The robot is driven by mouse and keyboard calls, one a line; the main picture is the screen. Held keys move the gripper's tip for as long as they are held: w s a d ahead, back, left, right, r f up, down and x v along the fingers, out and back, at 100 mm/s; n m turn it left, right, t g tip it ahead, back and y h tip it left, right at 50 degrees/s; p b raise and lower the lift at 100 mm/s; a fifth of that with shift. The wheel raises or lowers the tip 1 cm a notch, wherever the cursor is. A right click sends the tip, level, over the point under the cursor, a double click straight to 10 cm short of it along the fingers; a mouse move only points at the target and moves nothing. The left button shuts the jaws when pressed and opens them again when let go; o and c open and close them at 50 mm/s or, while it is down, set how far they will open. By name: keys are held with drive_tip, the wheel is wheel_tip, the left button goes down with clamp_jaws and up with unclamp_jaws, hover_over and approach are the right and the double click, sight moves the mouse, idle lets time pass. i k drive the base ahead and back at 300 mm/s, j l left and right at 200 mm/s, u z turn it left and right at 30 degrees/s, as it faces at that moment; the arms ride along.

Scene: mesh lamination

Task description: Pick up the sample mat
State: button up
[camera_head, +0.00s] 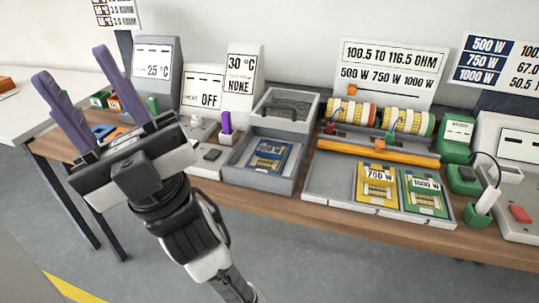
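My gripper (72,64) is at the left, its two purple fingers pointing up and spread wide apart with nothing between them. It is well left of the trays. No item is labelled as the sample mat, so I cannot tell which one it is. A blue patterned card (270,156) lies in a grey tray near the middle of the bench. A dark item (287,108) lies in the pale tray behind it. A yellow card (377,186) marked with a wattage and a green card marked 1000 W (424,192) lie on a grey plate to the right.
An orange bar (377,151) and striped rollers (405,121) stand behind the yellow and green cards. Display boxes, including the 25 °C one (156,70), line the back left. Green devices (464,178) stand on the right. The wooden bench (320,218) has a narrow bare front edge.

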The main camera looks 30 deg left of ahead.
sight(271, 157)
drive_tip(key=z, duration=1.5)
drive_tip(key=u, duration=2.35)
drive_tip(key=j+z, duration=0.35)
drive_tip(key=j, duration=0.85)
drive_tip(key=i, duration=0.05)
